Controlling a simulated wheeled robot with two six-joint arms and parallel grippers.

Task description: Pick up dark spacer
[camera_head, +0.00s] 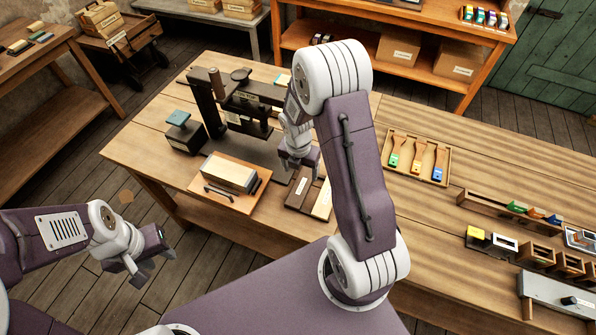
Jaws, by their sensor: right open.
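The dark spacer (298,194) is a dark brown block with a pale label, lying on the wooden workbench in front of my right arm. A light spacer (322,203) lies beside it on the right. My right gripper (297,166) is open and hangs just above the far end of the dark spacer, pointing down. Whether it touches the spacer I cannot tell. My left gripper (156,270) is open and empty, off the bench's left front edge, over the floor.
The black handwheel press (207,105) stands behind, partly hidden by my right arm. A wooden board with a pale block (229,173) lies left of the spacers. A brush tray (416,157) and several small holders (537,252) are to the right. Bare bench lies between.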

